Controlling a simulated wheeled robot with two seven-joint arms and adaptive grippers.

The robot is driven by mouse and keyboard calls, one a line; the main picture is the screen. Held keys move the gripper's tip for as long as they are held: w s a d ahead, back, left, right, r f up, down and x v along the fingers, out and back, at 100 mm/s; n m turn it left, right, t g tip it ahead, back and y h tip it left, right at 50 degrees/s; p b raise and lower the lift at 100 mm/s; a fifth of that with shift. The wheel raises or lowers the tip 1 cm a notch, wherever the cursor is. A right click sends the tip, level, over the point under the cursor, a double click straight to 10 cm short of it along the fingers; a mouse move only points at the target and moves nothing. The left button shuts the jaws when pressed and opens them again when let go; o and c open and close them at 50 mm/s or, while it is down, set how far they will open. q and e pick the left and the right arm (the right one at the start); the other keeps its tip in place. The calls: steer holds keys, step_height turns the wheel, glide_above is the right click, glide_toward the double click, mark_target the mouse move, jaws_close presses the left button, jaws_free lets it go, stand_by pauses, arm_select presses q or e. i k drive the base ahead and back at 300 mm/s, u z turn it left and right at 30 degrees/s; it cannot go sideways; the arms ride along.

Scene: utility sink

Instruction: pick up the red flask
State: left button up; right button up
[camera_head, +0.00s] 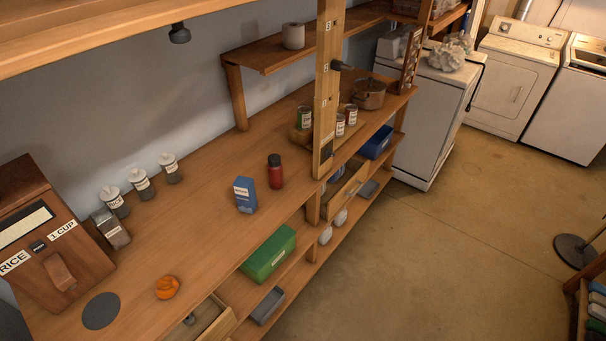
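The red flask (275,172) stands upright on the wooden counter (215,215), near its front edge. It has a dark cap and a red body. A blue carton (245,195) stands to its left, a small gap apart. The wooden post (327,90) rises to its right. Nothing covers the flask in the head view. Neither of my grippers is in view.
A rice dispenser (50,240), several jars (141,184), an orange item (167,287) and a dark disc (101,311) are on the left counter. Cans (340,124) and a pot (369,93) stand beyond the post. A drawer (208,322) is open. Floor (440,240) is clear.

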mark_target(275, 168)
steer(key=z, duration=1)
steer(key=i, duration=2.4)
steer(key=u, duration=2.6)
